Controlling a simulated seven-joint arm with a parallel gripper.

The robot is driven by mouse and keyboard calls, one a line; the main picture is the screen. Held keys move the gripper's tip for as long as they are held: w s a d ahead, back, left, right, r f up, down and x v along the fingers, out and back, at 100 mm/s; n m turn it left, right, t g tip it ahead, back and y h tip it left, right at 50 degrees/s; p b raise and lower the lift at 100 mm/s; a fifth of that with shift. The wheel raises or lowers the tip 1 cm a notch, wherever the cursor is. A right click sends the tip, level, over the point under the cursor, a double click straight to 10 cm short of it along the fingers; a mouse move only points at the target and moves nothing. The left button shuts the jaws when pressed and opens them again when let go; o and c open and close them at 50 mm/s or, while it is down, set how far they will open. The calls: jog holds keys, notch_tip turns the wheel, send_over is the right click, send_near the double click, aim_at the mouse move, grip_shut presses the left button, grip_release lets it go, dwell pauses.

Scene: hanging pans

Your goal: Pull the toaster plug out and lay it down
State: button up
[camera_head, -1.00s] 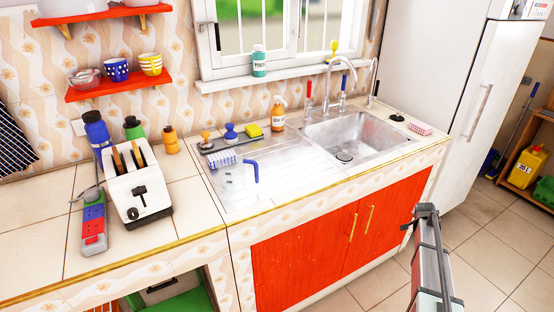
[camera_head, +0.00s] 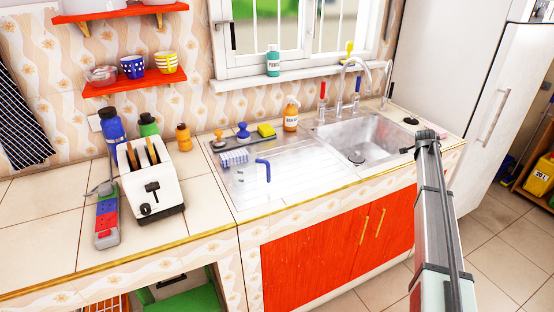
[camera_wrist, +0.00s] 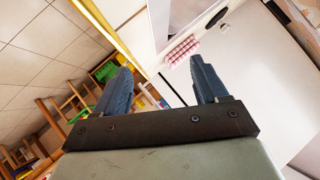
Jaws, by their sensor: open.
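The white toaster (camera_head: 150,182), with slices of toast in its slots, stands on the tiled counter left of the sink. A power strip (camera_head: 107,218) with red and blue sections lies to its left. A grey plug and cord (camera_head: 103,188) appear at the strip's far end; the details are too small to make out. My gripper (camera_head: 412,149) is at the right, by the sink's right side, well away from the toaster and strip. In the wrist view my gripper (camera_wrist: 165,85) shows two dark fingers spread apart with nothing between them.
Blue, green and orange bottles (camera_head: 112,126) stand behind the toaster. A drainer with a blue-handled mug (camera_head: 245,183) lies between toaster and sink (camera_head: 360,143). Taps and an orange soap bottle (camera_head: 291,114) stand behind. The counter's front left (camera_head: 40,240) is clear.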

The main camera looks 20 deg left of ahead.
jog(key=a+r+n+y, duration=0.2)
jog(key=a+n, duration=0.1)
jog(key=a, duration=1.8)
jog(key=s+a+r+n+g+y, duration=0.15)
jog(key=s+a, duration=0.35)
jog(key=a, duration=1.1)
jog(key=s+a+r+n+g+y, duration=0.1)
jog(key=s+a+r+n+y, duration=0.3)
jog(key=a, duration=1.1)
jog(key=s+a+r+n+g+h, duration=0.15)
jog(key=s+a, duration=0.45)
jog(key=a, duration=1)
jog(key=s+a+r+n+g+y, duration=0.2)
jog(key=s+a+r+n+g, duration=0.1)
jog(key=s+a, duration=1.4)
jog(key=s+a+r+n+g+y, duration=0.15)
jog(key=s+a+r+n, duration=0.25)
jog(key=s+a, duration=1.25)
jog(key=s+a+n+g+h, duration=0.2)
jog(key=s+a, duration=0.3)
jog(key=s, duration=0.7)
jog(key=s+d+f+h, duration=0.1)
jog(key=f, duration=0.1)
jog(key=s+d+f+h, duration=0.1)
jog(key=f+h, duration=0.1)
jog(key=s+d+f+h, duration=0.1)
jog(key=s+f, duration=0.1)
jog(key=shift+d+f+n+g+h, duration=0.15)
jog(key=shift+f+n+g+h, duration=0.1)
jog(key=shift+n+g, duration=0.15)
